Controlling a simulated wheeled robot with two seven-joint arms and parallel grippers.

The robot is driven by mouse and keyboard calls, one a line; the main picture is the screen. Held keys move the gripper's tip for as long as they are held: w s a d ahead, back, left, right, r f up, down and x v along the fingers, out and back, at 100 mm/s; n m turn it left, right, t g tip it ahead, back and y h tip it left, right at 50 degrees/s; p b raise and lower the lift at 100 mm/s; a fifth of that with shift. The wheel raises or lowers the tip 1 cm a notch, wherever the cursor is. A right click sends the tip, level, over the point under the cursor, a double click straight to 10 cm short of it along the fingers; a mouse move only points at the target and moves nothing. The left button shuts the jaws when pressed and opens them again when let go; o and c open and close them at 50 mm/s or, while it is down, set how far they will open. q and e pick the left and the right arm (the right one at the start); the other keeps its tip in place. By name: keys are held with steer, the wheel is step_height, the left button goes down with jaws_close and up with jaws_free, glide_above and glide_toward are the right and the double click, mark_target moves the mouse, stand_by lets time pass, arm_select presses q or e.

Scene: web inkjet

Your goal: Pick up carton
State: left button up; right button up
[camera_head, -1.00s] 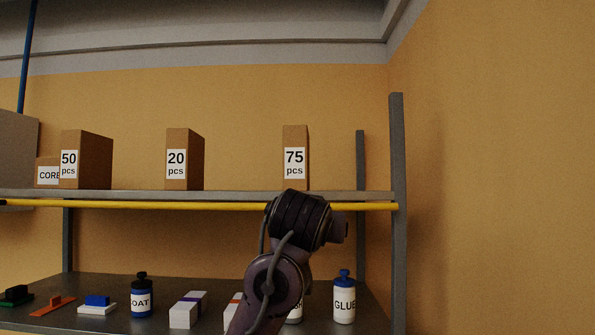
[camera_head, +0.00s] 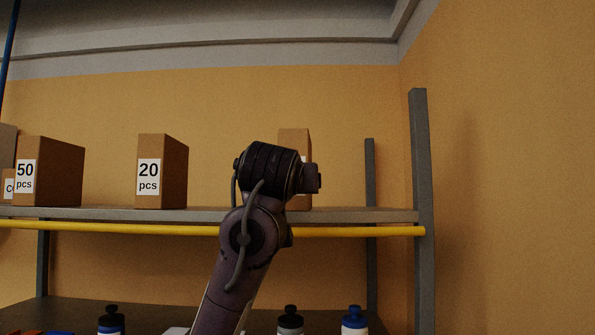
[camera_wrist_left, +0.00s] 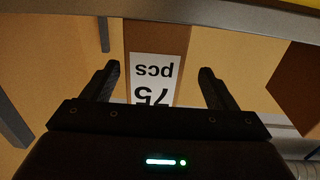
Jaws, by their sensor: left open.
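A tall brown carton (camera_head: 294,142) stands on the upper shelf, largely covered by my arm in the head view. In the left wrist view the carton (camera_wrist_left: 157,37) appears upside down, with a white "75 pcs" label facing me. My left gripper (camera_wrist_left: 159,69) is open, its fingers appearing to either side of the carton's label. I cannot tell whether the fingertips reach past its front face. In the head view my arm rises from below in front of the shelf, and its fingers are hidden.
A "20 pcs" carton (camera_head: 174,170) and a "50 pcs" carton (camera_head: 58,172) stand to the left on the upper shelf (camera_head: 100,213). A yellow bar (camera_head: 120,229) runs along its front. A grey post (camera_head: 422,210) is at right. Bottles stand on the lower shelf (camera_head: 70,312).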

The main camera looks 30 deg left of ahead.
arm_select(q)
steer(key=p+x, duration=0.2)
steer(key=x, duration=0.1)
steer(key=shift+w+d+p, duration=0.15)
steer(key=shift+d+p, duration=0.05)
steer(key=shift+p, duration=0.1)
steer(key=p+x, duration=0.1)
steer(key=x, duration=0.2)
steer(key=shift+f+p, duration=0.3)
steer(key=shift+p, duration=0.1)
steer(key=shift+w, duration=0.15)
steer(key=c, duration=1.1)
steer(key=shift+c, duration=1.2)
arm_select(e)
steer(key=r, duration=0.2)
steer(key=s+r, duration=0.1)
steer(key=r, duration=0.1)
steer(key=shift+d+r, duration=0.15)
steer(key=shift+r, duration=0.2)
